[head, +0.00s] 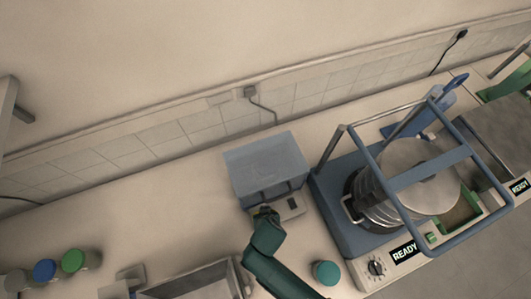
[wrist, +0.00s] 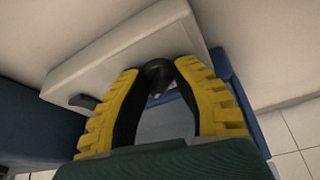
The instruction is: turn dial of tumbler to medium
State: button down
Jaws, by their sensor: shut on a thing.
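The tumbler (head: 265,165) is a box with a translucent blue-grey cover and a pale control base, standing on the bench in the middle of the head view. Its dial (wrist: 158,72) is a dark round knob on the pale front panel (wrist: 125,50) in the wrist view. My gripper (wrist: 158,73) has yellow, ribbed fingers with dark inner pads. Its fingertips are shut on the dial, one on each side. In the head view my gripper (head: 263,212) is at the front of the tumbler and hides the dial. The dial's setting cannot be read.
A larger blue-framed machine (head: 340,205) with a READY display and its own knob stands close on the right. A teal-capped jar (head: 327,272) is near the bench front, right of my arm. An open grey tray (head: 190,283) and coloured-lid jars (head: 74,261) are on the left.

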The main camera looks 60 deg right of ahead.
jog(key=shift+m, duration=0.6)
jog(key=shift+f, duration=0.1)
jog(key=c, duration=0.7)
grip_release()
jog(key=shift+a+r, duration=0.1)
jog(key=shift+r, duration=0.4)
jog(key=v, duration=1.1)
jog(key=shift+a, duration=0.2)
